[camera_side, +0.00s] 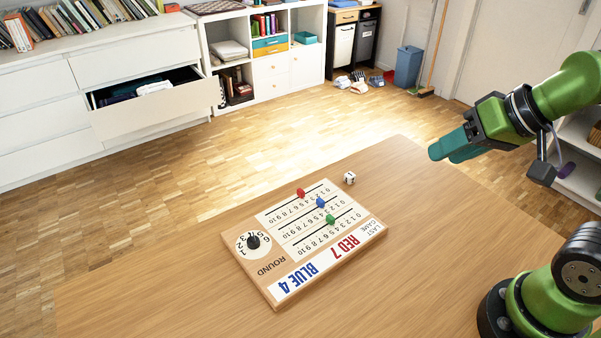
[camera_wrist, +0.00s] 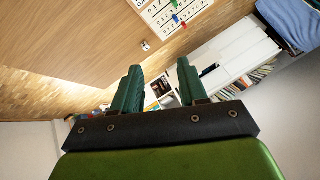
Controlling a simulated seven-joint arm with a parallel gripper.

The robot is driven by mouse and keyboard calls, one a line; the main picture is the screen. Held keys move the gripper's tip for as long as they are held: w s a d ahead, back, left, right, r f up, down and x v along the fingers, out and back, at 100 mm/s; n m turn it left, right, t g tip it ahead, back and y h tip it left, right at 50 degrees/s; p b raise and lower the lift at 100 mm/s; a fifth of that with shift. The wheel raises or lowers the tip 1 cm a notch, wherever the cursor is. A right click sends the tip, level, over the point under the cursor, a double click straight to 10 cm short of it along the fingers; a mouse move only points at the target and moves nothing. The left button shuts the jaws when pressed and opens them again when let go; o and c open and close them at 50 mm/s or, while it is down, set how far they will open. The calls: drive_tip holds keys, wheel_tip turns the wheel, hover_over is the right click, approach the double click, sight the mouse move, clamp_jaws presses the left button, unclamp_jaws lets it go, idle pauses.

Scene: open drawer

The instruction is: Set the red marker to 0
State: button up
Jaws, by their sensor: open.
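The scoreboard (camera_side: 262,280) lies flat on the wooden table, with three numbered slots. The red marker (camera_side: 301,193) sits in the slot farthest from the board's RED/BLUE lettering, partway along, seemingly around 3 or 4; the exact number is hard to read. The 0 end of this scale is toward the right. A blue marker (camera_side: 320,202) and a green marker (camera_side: 330,219) sit in the other two slots. My gripper (camera_side: 441,152) is open and empty, raised well to the right of the board. In the wrist view its fingers (camera_wrist: 157,67) are apart, and the board is cut off at the top.
A white die (camera_side: 349,178) lies on the table just beyond the board's right end. A black round dial (camera_side: 253,242) is at the board's left. The surrounding tabletop (camera_side: 150,290) is clear. An open drawer (camera_side: 155,108) juts from the white cabinet behind.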

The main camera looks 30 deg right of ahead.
drive_tip(key=shift+f, duration=0.1)
drive_tip(key=shift+c, duration=0.4)
drive_tip(key=n+g+h, duration=0.2)
drive_tip(key=n+g, duration=0.3)
drive_tip(key=g, duration=0.2)
hover_over(301, 190)
drive_tip(key=shift+f, duration=2.45)
wheel_tip(301, 190, down, 17)
drive_tip(key=shift+r, duration=0.2)
drive_tip(key=shift+c, duration=0.3)
